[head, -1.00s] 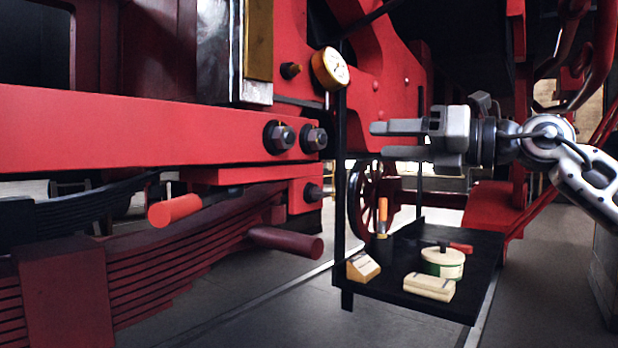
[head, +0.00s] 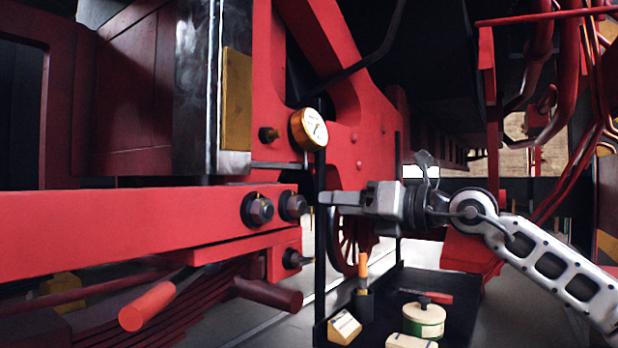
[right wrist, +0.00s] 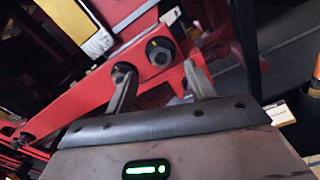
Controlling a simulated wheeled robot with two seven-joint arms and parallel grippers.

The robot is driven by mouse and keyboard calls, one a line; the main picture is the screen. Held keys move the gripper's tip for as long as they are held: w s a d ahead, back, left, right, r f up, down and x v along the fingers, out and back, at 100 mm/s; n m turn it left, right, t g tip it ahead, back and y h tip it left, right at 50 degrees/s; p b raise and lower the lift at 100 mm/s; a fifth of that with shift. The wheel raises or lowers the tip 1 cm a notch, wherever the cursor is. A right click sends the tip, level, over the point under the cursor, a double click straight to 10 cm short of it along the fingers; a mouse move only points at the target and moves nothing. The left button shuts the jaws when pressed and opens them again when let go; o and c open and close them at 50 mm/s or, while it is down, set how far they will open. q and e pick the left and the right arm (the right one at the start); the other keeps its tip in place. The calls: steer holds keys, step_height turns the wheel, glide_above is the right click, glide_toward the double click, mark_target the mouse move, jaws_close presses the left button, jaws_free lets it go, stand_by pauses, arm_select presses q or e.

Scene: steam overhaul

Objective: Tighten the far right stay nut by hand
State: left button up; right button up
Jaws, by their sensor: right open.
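Two dark hex nuts sit side by side on the end of the long red bar (head: 120,228): a left nut (head: 260,209) and a right nut (head: 293,205). They also show in the right wrist view, one nut (right wrist: 122,73) near the left finger and the other nut (right wrist: 160,50) ahead of the gap between the fingers. A third nut (head: 294,258) is on the lower red bar. My right gripper (head: 325,202) points left, just right of the right nut, apparently apart from it. It is open and empty, its fingers (right wrist: 158,72) spread. My left gripper is out of view.
A brass-rimmed gauge (head: 309,129) is above the nuts. A thin black post (head: 320,270) stands close by the right fingertips. A black tray (head: 455,315) below holds a green-and-cream tin (head: 424,318), a wooden block (head: 344,327) and an orange-handled tool (head: 363,266).

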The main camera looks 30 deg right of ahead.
mark_target(304, 202)
steer(key=p+x, duration=0.2)
steer(key=x, duration=0.4)
steer(key=shift+r+p, duration=0.15)
steer(key=shift+p, duration=0.25)
steer(key=shift+w+a, duration=0.3)
steer(key=shift+w, duration=0.25)
steer(key=c, duration=1)
